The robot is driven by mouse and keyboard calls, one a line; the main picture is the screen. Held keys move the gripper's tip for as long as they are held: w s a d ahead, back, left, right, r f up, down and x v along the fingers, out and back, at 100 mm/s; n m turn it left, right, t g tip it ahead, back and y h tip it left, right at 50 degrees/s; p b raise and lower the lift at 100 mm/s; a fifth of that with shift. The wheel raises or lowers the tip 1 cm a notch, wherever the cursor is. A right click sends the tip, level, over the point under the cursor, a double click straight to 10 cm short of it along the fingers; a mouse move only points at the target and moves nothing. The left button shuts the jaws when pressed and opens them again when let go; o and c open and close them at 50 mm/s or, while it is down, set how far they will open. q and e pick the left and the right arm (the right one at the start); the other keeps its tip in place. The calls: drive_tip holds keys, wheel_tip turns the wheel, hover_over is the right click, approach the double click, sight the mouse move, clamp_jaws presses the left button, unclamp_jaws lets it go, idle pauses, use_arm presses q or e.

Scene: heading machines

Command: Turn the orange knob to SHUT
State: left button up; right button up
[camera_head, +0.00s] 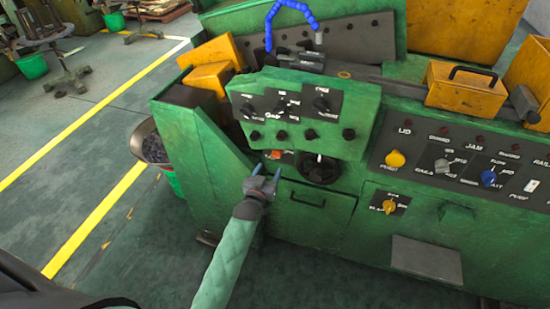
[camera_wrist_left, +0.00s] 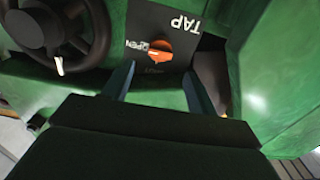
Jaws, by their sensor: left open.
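The orange knob (camera_head: 275,154) sits on a small dark plate low on the green machine's front, left of a black handwheel. In the left wrist view the orange knob (camera_wrist_left: 160,53) is on a plate marked TAP, upside down, with OPEN beside the knob. A second label there is too small to read, so I cannot tell the exact setting. My left gripper (camera_head: 267,172) is open and empty, just in front of and below the knob. In the wrist view its fingers (camera_wrist_left: 158,88) are spread, pointing toward the plate, apart from the knob. My right gripper is not in view.
The black handwheel (camera_head: 319,168) is close to the knob. A green panel with black knobs (camera_head: 305,115) juts out above. Yellow knobs (camera_head: 396,158) and a blue knob (camera_head: 489,178) are farther right. A metal bin (camera_head: 152,147) stands left. The floor left is mostly clear.

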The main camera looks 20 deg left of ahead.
sight(275, 157)
use_arm(q)
drive_tip(key=w+p, duration=0.1)
drive_tip(key=w, duration=0.2)
drive_tip(key=w+p, duration=0.1)
drive_tip(key=w, duration=0.2)
drive_tip(key=shift+w+d+r+p, duration=0.1)
drive_tip(key=shift+w+r+p, duration=0.1)
drive_tip(key=shift+p, duration=0.15)
drive_tip(key=shift+w+f, duration=0.1)
drive_tip(key=shift+w, duration=0.55)
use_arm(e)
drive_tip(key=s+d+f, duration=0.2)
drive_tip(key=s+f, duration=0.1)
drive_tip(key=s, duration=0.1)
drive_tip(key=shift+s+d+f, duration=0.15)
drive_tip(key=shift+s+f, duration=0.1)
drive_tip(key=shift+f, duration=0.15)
use_arm(q)
drive_tip(key=c, duration=1)
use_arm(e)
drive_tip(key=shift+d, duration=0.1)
